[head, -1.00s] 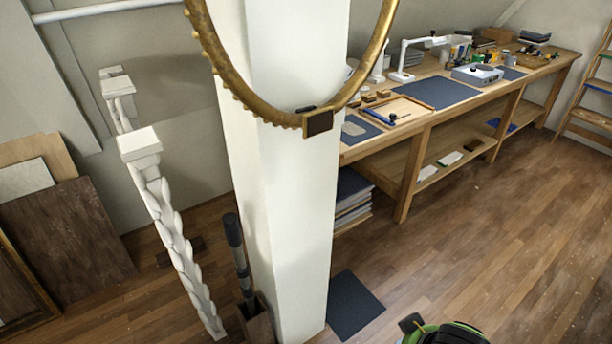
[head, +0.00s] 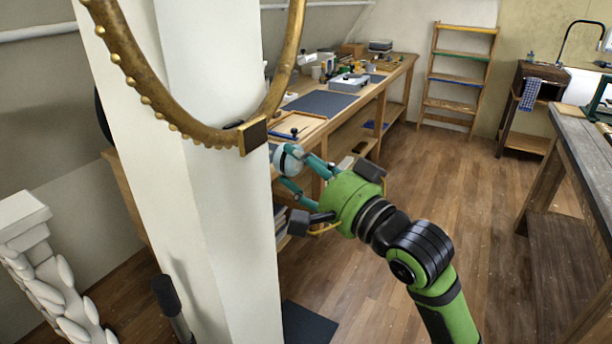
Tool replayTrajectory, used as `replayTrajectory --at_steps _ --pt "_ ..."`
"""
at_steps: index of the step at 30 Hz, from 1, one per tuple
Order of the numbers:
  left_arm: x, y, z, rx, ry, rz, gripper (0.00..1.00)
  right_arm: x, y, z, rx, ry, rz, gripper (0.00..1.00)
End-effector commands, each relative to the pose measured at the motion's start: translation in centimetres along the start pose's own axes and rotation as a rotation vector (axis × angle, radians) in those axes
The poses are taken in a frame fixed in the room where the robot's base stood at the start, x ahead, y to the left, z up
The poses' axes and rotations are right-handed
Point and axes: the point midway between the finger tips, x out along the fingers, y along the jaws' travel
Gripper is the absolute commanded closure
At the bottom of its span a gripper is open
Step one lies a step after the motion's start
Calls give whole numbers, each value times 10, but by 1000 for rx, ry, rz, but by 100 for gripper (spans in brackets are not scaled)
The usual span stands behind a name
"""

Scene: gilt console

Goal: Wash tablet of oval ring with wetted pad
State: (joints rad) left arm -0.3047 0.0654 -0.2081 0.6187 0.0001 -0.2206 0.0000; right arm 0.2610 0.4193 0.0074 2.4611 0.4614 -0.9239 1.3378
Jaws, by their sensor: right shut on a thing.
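The gilt oval ring (head: 140,85) hangs on the white post, with only its lower part in view. Its tablet (head: 252,136), a small dark brown plate with a gold edge, sits at the ring's bottom. My right gripper (head: 291,168), with teal fingers on a green arm, is shut on a rounded whitish thing with a dark band, seemingly the pad (head: 287,157). The pad is below and right of the tablet, apart from it in the picture. Whether the pad is wet cannot be told. My left gripper is not in view.
The white post (head: 205,180) stands behind the ring. A long workbench (head: 392,85) with tools and blue mats runs along the back. A grey-topped table (head: 590,150) stands right. The wooden floor between is open.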

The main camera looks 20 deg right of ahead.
Motion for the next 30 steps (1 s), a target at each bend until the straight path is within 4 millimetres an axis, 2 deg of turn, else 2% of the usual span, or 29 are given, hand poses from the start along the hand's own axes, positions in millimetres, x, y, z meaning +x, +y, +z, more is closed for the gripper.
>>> replayTrajectory --at_steps 5,21,30 --pt "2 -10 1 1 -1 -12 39 3 -5 -7 10 22 -20 74" --pt "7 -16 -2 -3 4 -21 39 49 -6 11 8 19 -18 74" --pt "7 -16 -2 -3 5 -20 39 54 -6 13 6 18 -16 74"
